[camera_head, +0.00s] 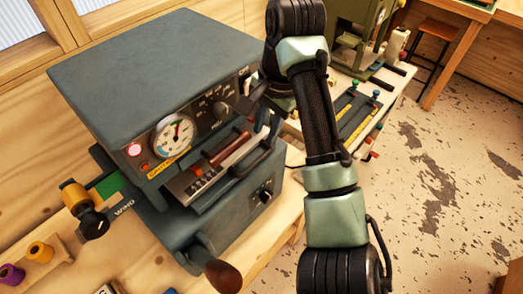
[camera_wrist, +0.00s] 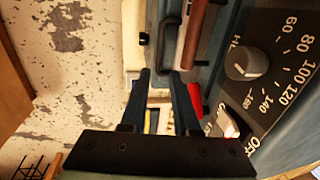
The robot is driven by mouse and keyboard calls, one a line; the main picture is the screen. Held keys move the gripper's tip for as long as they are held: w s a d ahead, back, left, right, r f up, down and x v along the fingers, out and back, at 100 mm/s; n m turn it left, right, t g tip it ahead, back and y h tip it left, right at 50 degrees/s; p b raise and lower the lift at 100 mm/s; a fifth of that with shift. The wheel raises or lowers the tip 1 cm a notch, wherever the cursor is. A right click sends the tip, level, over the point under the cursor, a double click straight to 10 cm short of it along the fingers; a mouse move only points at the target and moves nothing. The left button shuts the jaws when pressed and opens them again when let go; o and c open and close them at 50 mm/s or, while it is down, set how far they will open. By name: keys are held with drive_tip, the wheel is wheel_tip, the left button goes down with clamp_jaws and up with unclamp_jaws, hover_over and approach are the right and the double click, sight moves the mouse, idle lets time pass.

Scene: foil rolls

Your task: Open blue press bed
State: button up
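The blue press (camera_head: 150,75) is a large blue-grey machine at left in the head view, with a gauge and a dial on its front. Its bed (camera_head: 192,182) shows in the front slot as a metal plate with a red-brown bar above it. A dark handle (camera_head: 262,155) is at the bed's front right; a dark handle (camera_wrist: 168,38) also shows beyond my fingertips in the wrist view. My gripper (camera_wrist: 160,75) is open, with nothing between its fingers. It is beside the press's control panel, apart from the handle, and partly hidden by my arm in the head view.
A round knob (camera_wrist: 245,62) and a lit switch (camera_wrist: 228,125) are close to my fingers' right. A brown-knobbed crank (camera_head: 222,276) sticks out at the press's lower front. A green machine (camera_head: 352,35) stands behind on the bench. The worn floor (camera_head: 430,170) at right is clear.

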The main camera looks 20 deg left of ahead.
sight(258, 161)
drive_tip(key=f, duration=0.3)
drive_tip(key=a+f+p, duration=0.1)
drive_tip(key=f, duration=0.3)
drive_tip(key=f+p, duration=0.1)
drive_tip(key=f, duration=0.3)
drive_tip(key=shift+w+a, duration=0.25)
drive_tip(key=shift+a, duration=0.15)
drive_tip(key=shift+r, duration=0.1)
clamp_jaws()
idle(0.6)
